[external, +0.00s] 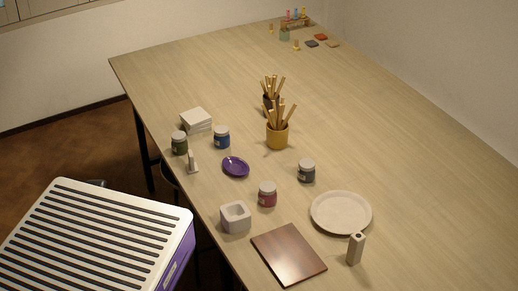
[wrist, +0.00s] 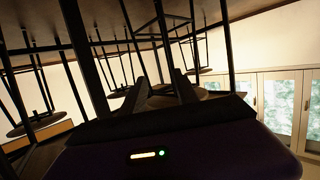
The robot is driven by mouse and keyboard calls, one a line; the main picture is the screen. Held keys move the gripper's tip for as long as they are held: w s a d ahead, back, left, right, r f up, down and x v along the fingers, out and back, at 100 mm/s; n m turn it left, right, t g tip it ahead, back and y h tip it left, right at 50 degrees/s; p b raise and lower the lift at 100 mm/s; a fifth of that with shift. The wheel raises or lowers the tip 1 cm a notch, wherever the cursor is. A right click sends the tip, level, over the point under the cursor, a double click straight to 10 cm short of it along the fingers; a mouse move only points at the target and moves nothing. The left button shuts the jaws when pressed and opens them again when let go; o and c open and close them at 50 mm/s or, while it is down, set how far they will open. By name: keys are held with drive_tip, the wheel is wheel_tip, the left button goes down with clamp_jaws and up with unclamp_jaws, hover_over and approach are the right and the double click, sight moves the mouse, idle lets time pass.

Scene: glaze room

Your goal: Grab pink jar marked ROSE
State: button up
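The jar is not seen in the wrist view. My gripper (wrist: 162,84) shows in the wrist view as two dark fingers with a gap between them. It is open and empty, below table height and away from the jar. It cannot be made out in the external view.
Near the jar are the white pot (external: 236,218), purple dish (external: 235,167), dark grey jar (external: 307,171), plate (external: 341,212) and brown board (external: 288,254). Blue (external: 222,137) and green (external: 179,143) jars stand farther left. Stools (wrist: 45,122) and table legs fill the wrist view.

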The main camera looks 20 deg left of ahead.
drive_tip(key=o, duration=0.8)
